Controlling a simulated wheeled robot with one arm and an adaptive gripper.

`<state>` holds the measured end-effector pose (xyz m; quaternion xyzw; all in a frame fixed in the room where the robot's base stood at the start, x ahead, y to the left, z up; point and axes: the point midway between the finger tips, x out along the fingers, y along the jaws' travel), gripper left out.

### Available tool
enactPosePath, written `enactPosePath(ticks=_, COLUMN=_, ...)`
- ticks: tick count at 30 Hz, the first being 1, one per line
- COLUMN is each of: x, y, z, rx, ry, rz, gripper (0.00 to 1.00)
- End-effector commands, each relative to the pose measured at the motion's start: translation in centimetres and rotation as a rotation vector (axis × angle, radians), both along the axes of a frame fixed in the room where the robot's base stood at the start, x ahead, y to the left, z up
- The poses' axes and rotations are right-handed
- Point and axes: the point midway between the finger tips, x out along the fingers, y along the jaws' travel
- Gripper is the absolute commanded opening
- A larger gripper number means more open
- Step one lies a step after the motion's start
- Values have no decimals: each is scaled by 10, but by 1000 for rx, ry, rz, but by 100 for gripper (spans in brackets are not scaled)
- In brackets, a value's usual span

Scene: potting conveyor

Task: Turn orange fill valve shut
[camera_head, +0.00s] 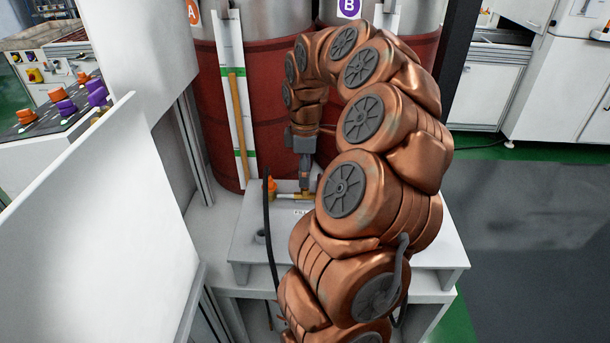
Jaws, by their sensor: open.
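The orange fill valve handle (271,185) stands on the white bench at the foot of the dark red tanks. A small brass fitting (297,196) lies just right of it, partly hidden by my arm. My gripper (305,186) points down over the brass fitting, a little right of the orange handle. It is open and nothing shows between its fingers. The fingertips are too small to tell whether they touch the fitting.
Tanks A (222,110) and B (405,38) stand behind the bench (250,245). A black hose (268,235) runs down left of my arm. A white panel (95,225) blocks the left. Open floor (530,230) lies right.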

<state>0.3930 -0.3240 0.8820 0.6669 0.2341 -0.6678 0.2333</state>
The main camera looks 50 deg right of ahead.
Motion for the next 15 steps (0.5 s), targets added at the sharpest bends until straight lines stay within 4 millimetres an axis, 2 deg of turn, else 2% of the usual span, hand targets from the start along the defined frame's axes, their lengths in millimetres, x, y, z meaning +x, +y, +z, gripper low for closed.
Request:
enactPosePath(ticks=6, x=2, y=-1, z=42, rx=-5, ry=-8, rz=0, gripper=68)
enactPosePath(ticks=15, x=1, y=0, z=85, rx=-2, ry=-3, rz=0, gripper=68)
